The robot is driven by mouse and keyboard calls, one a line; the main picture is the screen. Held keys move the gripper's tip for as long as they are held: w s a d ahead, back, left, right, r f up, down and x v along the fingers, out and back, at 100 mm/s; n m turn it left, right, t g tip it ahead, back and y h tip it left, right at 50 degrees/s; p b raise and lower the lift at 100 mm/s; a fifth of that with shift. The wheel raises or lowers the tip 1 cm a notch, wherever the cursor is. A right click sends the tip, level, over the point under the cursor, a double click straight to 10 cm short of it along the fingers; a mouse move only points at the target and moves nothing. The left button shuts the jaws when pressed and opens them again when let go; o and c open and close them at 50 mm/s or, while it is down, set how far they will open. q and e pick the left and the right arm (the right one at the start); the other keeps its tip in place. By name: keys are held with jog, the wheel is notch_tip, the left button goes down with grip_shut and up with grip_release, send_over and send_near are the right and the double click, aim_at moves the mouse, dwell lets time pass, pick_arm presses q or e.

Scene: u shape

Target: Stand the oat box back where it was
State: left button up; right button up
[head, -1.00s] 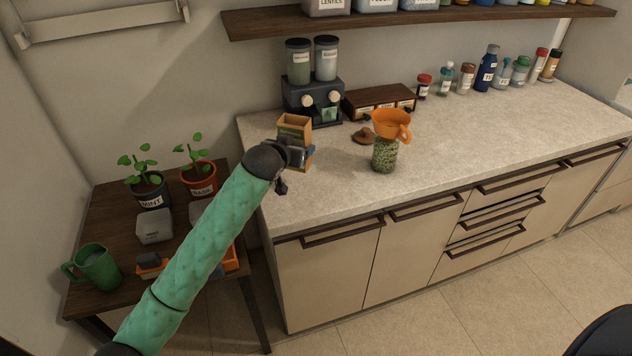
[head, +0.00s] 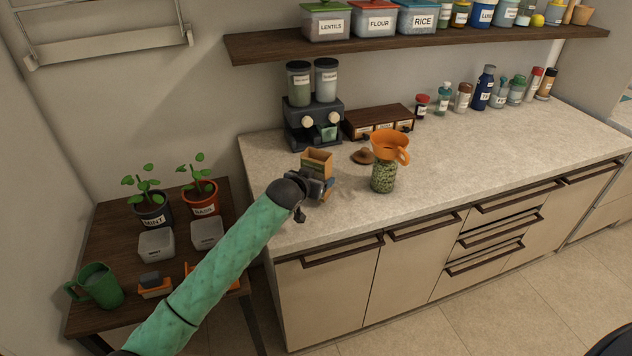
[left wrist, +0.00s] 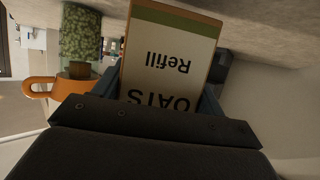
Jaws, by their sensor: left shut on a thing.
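The oat box (head: 317,160) is an open-topped brown carton at the left end of the counter in the head view. My left gripper (head: 322,187) is shut on it from the front left. In the left wrist view the box (left wrist: 170,50) fills the space between the fingers, its "OATS Refill" label upside down. The box looks roughly upright in the head view. Its lower part is hidden by my gripper, so I cannot tell whether its base touches the counter. My right gripper is not in view.
A glass jar of green contents (head: 383,178) with an orange funnel (head: 390,146) stands right of the box on the counter (head: 460,150). The counter's front edge is close.

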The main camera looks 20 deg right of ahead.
pick_arm(q)
jog(key=shift+f, duration=1.05)
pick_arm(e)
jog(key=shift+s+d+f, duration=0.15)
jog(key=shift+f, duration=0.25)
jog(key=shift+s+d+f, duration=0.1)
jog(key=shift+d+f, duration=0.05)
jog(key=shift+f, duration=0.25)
pick_arm(q)
jog(key=shift+f, duration=0.1)
jog(key=o, duration=1.1)
jog(key=shift+a, duration=0.1)
jog(key=shift+s+a+r, duration=0.2)
jog(key=shift+s, duration=0.1)
jog(key=b+v, duration=0.3)
jog(key=v, duration=0.8)
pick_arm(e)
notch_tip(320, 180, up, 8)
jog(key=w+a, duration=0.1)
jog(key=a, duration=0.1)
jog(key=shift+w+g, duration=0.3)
pick_arm(q)
jog(key=shift+r, duration=0.15)
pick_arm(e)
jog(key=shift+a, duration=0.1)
